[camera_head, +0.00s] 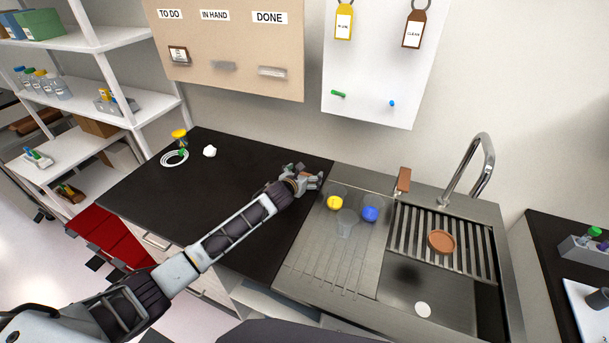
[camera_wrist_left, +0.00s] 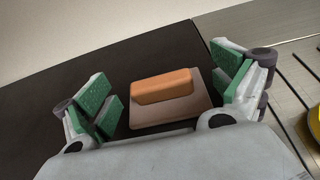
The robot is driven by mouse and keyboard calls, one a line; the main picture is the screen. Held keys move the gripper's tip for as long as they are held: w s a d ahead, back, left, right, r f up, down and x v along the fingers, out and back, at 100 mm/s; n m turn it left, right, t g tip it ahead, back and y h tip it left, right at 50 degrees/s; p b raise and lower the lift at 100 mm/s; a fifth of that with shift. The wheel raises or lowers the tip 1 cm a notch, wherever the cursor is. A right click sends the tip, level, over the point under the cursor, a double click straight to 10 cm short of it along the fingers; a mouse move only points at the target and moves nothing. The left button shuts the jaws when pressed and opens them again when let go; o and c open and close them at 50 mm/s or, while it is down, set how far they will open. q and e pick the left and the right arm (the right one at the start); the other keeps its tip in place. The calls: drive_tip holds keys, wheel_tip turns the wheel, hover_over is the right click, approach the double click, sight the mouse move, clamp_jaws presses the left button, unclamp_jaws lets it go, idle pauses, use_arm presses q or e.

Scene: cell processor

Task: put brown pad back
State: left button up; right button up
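The brown pad (camera_wrist_left: 165,117), a flat brown plate with an orange-brown block on top, lies on the black counter in the left wrist view. It sits between the spread fingers of my left gripper (camera_wrist_left: 168,95), with narrow gaps at its sides. In the head view my left gripper (camera_head: 312,180) is low over the counter's right end, beside the sink unit, and hides the pad there. The left gripper looks open. My right gripper is not in view.
The steel sink unit (camera_head: 310,278) adjoins the black counter (camera_head: 240,165). Yellow (camera_head: 335,203) and blue (camera_head: 370,214) items and a clear cup (camera_head: 347,224) stand close right of the gripper. A brown block (camera_head: 403,180) is behind the sink; a round brown dish (camera_head: 441,242) lies on the rack.

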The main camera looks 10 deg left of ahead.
sight(304, 174)
use_arm(q)
drive_tip(key=shift+r, duration=0.15)
idle(0.3)
drive_tip(key=shift+v, duration=5.95)
